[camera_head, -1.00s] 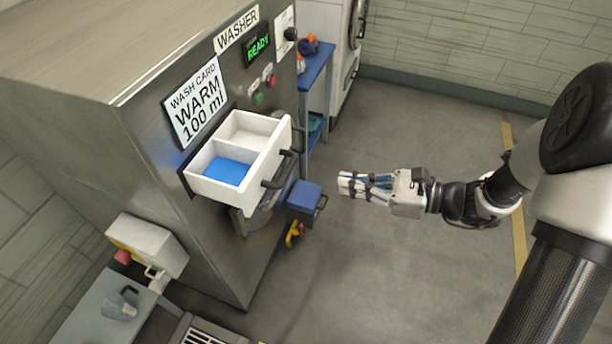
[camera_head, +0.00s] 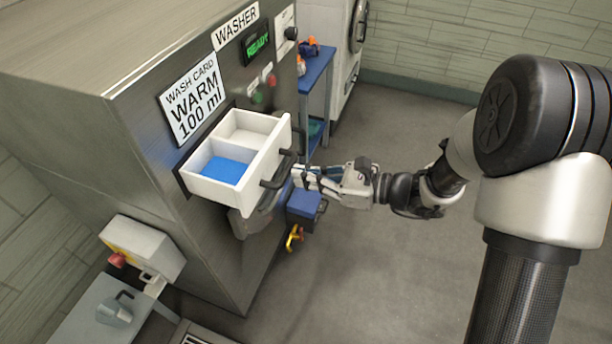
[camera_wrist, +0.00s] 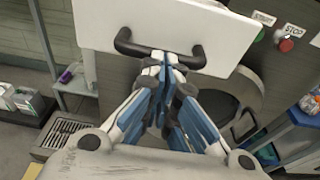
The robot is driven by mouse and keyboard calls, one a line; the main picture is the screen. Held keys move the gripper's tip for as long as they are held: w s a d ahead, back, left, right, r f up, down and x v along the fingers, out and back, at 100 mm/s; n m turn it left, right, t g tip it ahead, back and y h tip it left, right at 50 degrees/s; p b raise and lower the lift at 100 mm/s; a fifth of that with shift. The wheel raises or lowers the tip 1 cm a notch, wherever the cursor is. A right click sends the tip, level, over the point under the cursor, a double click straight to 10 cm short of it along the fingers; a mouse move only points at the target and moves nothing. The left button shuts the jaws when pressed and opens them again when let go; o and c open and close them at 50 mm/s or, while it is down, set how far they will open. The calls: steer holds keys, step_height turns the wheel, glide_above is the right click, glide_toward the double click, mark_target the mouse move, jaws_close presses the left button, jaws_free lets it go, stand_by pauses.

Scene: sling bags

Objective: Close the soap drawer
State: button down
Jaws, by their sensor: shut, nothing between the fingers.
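The soap drawer (camera_head: 236,190) is a white drawer that stands open from the front of the steel washer (camera_head: 130,110). It has two compartments, and blue liquid (camera_head: 224,170) shows in the nearer one. Its front carries dark handles; one handle (camera_head: 277,171) is near my gripper (camera_head: 300,176). My gripper is shut and empty, with its fingertips close to the drawer front. In the wrist view the shut fingertips (camera_wrist: 166,66) overlap the dark handle (camera_wrist: 135,45) on the white drawer front (camera_wrist: 210,30). I cannot tell whether they touch.
A blue shelf (camera_head: 318,75) stands behind, and a grey table with a jug (camera_head: 116,309) stands at lower left. The floor to the right (camera_head: 400,270) is clear.

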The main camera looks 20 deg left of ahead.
mark_target(248, 160)
steer(key=r+x, duration=0.1)
steer(key=x, duration=0.8)
steer(key=r+x, duration=0.1)
steer(key=x, duration=0.4)
steer(key=shift+a+r, duration=0.2)
steer(key=shift+r, duration=0.1)
steer(key=shift+w+d+r, duration=0.1)
